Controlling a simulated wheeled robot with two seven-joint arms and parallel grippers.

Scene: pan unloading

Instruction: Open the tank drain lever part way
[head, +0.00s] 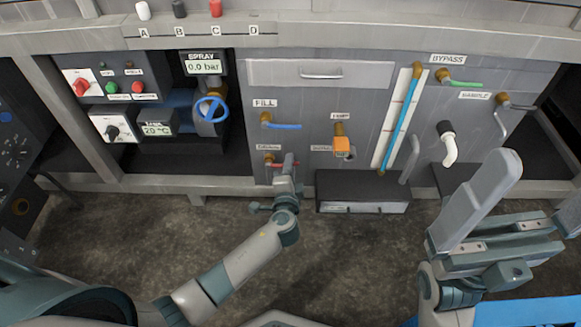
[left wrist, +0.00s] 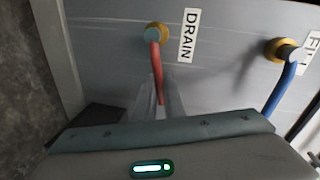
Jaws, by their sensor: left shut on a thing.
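The red drain lever (head: 276,164) is on the tank panel at its brass valve, below the DRAIN label, and points right, roughly level like the fill lever above. In the left wrist view the red lever (left wrist: 155,58) runs from its brass pivot (left wrist: 157,33) down between my fingers. My left gripper (head: 289,163) is shut on the lever's outer part; its fingertips (left wrist: 159,96) hide the lever's end.
The blue fill lever (head: 282,126) is just above the drain lever. An orange-handled valve (head: 342,145) and a sight tube (head: 398,120) are to the right. A dark box (head: 363,190) projects below the panel. The floor in front of the panel is clear.

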